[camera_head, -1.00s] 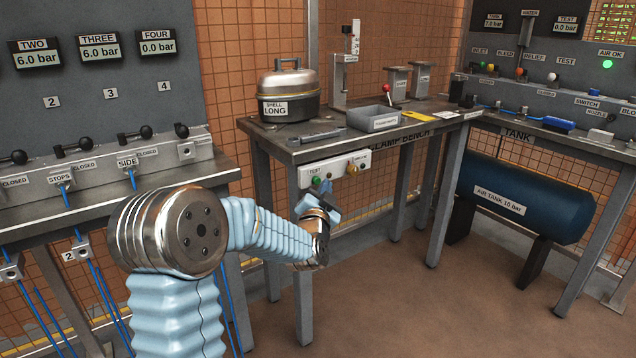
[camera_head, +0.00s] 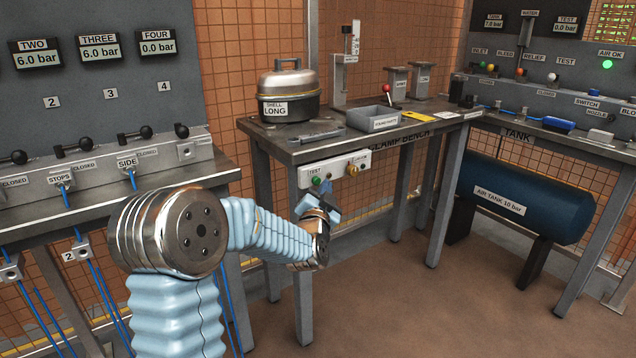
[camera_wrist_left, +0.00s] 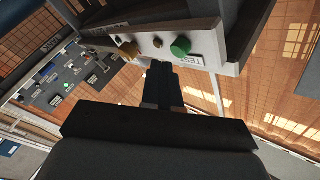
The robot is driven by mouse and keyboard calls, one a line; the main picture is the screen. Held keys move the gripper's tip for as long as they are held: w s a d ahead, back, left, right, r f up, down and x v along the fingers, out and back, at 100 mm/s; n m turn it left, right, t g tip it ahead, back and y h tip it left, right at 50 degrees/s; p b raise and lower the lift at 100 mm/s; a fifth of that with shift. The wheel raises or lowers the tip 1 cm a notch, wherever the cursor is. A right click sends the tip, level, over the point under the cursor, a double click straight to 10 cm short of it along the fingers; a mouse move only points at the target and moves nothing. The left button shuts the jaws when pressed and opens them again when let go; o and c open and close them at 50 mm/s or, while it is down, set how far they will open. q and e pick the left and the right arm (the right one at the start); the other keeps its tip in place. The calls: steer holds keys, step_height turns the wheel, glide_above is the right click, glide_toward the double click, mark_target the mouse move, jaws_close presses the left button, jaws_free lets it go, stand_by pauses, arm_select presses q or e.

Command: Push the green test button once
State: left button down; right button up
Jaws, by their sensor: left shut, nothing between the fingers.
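The green test button (camera_head: 317,182) sits at the left end of a pale control box (camera_head: 338,169) under the front edge of the clamp bench. In the left wrist view the green button (camera_wrist_left: 180,46) stands out from the box face next to a label reading TEST. My left gripper (camera_head: 326,188) is close in front of the box, a little below and right of the button. In the wrist view its fingers (camera_wrist_left: 161,66) are together and empty, pointing just beside the button, with a visible gap to it. My right gripper is not in view.
A bench leg (camera_head: 303,300) stands below. Floor to the right is open.

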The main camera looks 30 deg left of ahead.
arm_select(q)
steer(key=shift+a, duration=0.1)
stand_by(0.6)
steer(key=shift+w+a+b, duration=0.15)
steer(key=shift+a+b, duration=0.15)
steer(key=shift+b, duration=0.05)
steer(key=shift+w+a, duration=0.2)
steer(key=shift+a, duration=0.25)
stand_by(0.7)
steer(key=shift+d+b, duration=0.1)
steer(key=shift+b, duration=0.2)
steer(key=shift+s+d, duration=0.35)
steer(key=shift+d, duration=0.4)
